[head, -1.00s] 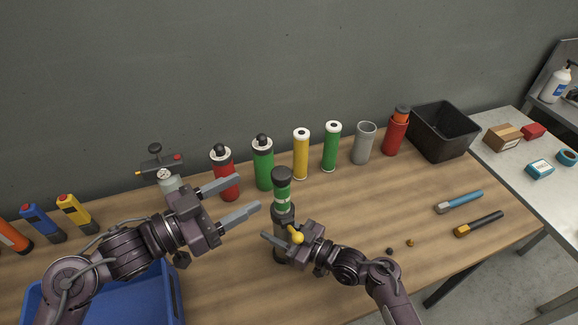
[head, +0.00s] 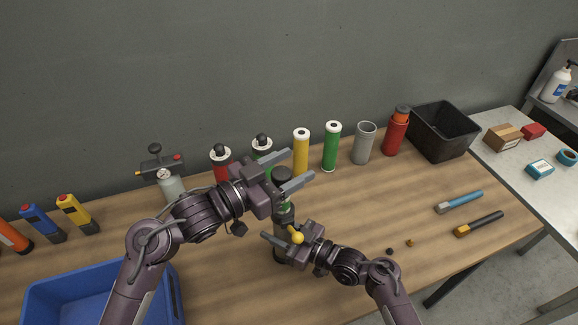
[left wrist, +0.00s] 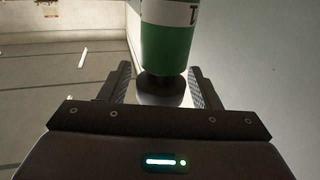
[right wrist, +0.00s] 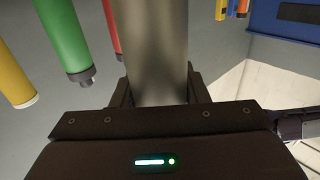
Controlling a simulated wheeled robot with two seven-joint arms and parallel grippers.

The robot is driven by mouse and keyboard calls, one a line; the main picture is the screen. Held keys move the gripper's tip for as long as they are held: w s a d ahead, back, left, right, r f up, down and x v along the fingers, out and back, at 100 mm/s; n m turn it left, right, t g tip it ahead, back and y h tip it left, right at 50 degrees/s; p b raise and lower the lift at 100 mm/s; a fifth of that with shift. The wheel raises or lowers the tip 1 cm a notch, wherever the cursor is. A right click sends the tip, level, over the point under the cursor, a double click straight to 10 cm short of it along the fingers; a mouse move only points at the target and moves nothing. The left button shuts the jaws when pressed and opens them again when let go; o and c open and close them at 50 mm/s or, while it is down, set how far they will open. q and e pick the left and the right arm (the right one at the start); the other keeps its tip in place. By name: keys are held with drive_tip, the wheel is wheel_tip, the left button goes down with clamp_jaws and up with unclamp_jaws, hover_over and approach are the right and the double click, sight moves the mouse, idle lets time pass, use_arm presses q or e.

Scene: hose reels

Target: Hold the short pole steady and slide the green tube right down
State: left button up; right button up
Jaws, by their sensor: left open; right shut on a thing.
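The short pole (head: 281,249) is dark grey and stands upright near the table's middle. The green tube (head: 285,208), with a dark cap (head: 282,174) on top, sits upright on the pole's upper end, mostly hidden by my left gripper. My left gripper (head: 301,167) is open, its fingers on either side of the tube's capped end. In the left wrist view the green tube (left wrist: 166,45) with its white label is between the fingers. My right gripper (head: 280,238) is shut on the pole, which also shows in the right wrist view (right wrist: 156,55).
Behind stand red (head: 220,165), green (head: 262,148), yellow (head: 301,155) and another green canister (head: 331,148), plus a grey cup (head: 364,143). A blue bin (head: 60,290) is front left, a black bin (head: 445,130) back right.

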use_arm(q)
clamp_jaws()
wheel_tip(320, 180, down, 8)
drive_tip(key=shift+a+f, duration=0.15)
drive_tip(key=shift+f, duration=0.1)
idle(0.4)
drive_tip(key=shift+c, duration=1.5)
unclamp_jaws()
drive_tip(key=o, duration=0.3)
drive_tip(key=v, duration=1.2)
